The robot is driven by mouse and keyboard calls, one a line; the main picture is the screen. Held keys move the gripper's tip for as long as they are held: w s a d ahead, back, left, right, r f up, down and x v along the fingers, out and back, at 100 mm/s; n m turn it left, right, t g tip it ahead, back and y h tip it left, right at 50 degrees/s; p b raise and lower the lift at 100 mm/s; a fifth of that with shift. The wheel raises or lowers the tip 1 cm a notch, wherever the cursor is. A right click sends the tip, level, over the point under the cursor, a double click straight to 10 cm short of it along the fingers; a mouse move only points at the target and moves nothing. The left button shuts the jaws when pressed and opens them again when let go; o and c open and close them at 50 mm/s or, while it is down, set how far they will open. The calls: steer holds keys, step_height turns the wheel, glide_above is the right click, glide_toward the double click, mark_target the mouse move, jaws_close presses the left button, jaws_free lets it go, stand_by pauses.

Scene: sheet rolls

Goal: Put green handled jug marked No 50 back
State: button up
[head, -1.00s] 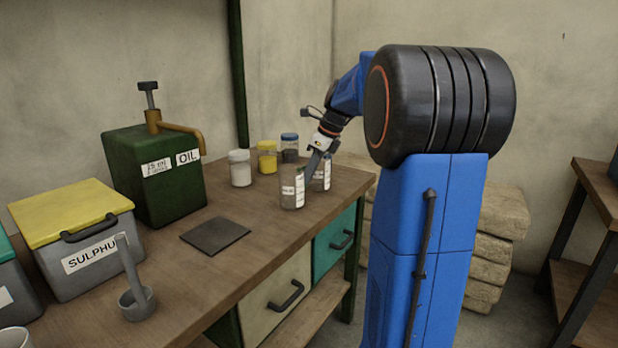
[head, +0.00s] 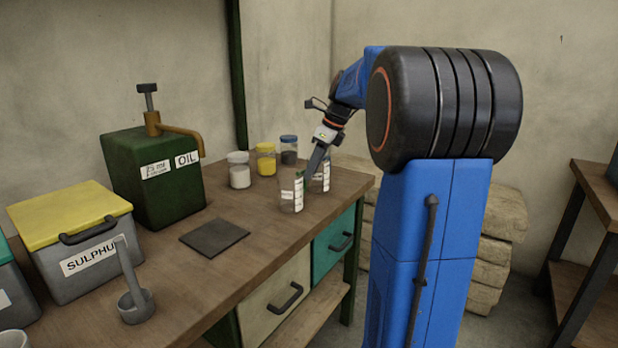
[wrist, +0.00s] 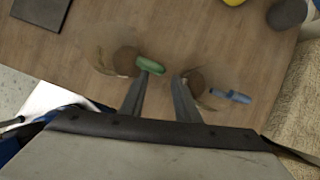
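The green handled jug (head: 287,192) is a clear vessel with a white label, standing upright near the right end of the workbench. Its green handle (wrist: 150,66) shows in the wrist view just beyond my fingertips, nearer the left one. My gripper (head: 308,172) is open, fingers apart and pointing down over the jugs; it also shows in the wrist view (wrist: 159,80). A second clear jug (head: 325,178) stands just right of it, with a blue handle (wrist: 232,96) in the wrist view. I cannot read the label numbers. I cannot tell whether a finger touches the green handle.
Jars with white (head: 239,173), yellow (head: 266,160) and blue (head: 289,150) lids stand behind the jugs. A dark square mat (head: 214,236) lies bare on the workbench (head: 245,255). The oil can (head: 155,185), sulphur box (head: 85,260) and a ladle (head: 137,303) are left.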

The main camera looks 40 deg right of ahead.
steer(key=v, duration=0.8)
steer(key=s+a+f+n, duration=0.2)
steer(key=s+a+n, duration=0.35)
steer(key=a, duration=0.35)
steer(key=s+a+f+n+h, duration=0.1)
steer(key=s+a+f+n, duration=0.7)
steer(key=s+f+n, duration=0.2)
steer(key=s+a+f+n+t+h, duration=0.1)
steer(key=s+a+f+n, duration=0.8)
steer(key=s+n, duration=0.3)
steer(key=shift+s+f+n+h, duration=0.35)
steer(key=shift+f+n, duration=0.35)
steer(key=shift+n, duration=0.25)
